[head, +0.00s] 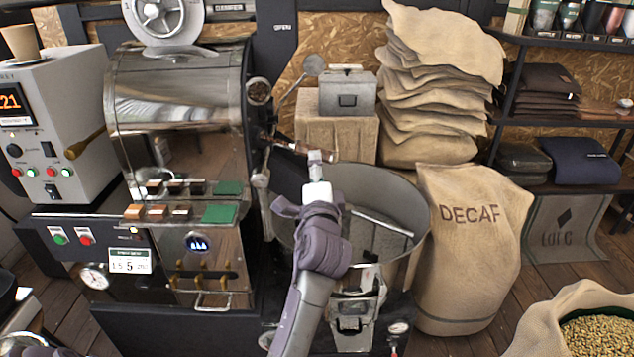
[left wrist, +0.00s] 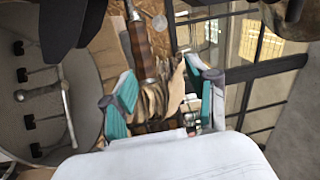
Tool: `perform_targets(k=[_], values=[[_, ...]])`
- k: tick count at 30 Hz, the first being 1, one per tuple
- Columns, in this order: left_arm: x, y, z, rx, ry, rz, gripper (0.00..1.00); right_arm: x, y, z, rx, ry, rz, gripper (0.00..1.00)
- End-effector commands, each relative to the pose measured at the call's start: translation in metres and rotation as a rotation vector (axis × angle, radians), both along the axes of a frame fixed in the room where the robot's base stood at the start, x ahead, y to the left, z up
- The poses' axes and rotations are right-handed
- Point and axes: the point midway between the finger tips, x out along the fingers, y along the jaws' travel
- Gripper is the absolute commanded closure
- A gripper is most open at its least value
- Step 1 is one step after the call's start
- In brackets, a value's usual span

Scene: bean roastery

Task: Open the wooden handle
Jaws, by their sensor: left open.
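The wooden handle (head: 301,148) is a short brown grip on a metal stem at the right side of the shiny roaster (head: 180,95), above the round cooling bin (head: 405,195). In the left wrist view the wooden handle (left wrist: 141,48) lies ahead of the fingers, nearer the left one. My left gripper (head: 316,157) reaches up from the bottom centre and overlaps the handle in the head view; its fingers are mostly hidden there. In the left wrist view the left gripper (left wrist: 160,72) is open, with nothing clearly held between its teal pads. Contact cannot be told.
The cooling bin with its stirring arm lies just below and behind my arm. A grey metal box (head: 347,92) stands on a burlap-covered block behind the handle. Stacked sacks (head: 435,90) and a DECAF sack (head: 470,250) stand to the right.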

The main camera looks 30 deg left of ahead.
Motion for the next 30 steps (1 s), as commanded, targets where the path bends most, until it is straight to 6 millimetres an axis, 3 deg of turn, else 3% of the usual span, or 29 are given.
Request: perform_targets(k=[13,30], values=[[-0.024,-0.016,-0.006,0.000,0.000,0.000,0.42,0.000,0.000,-0.002,0.000,0.000,0.000,0.60],[-0.026,-0.017,-0.007,0.000,0.001,0.001,0.42,-0.001,0.000,0.001,0.000,0.001,0.000,0.60]])
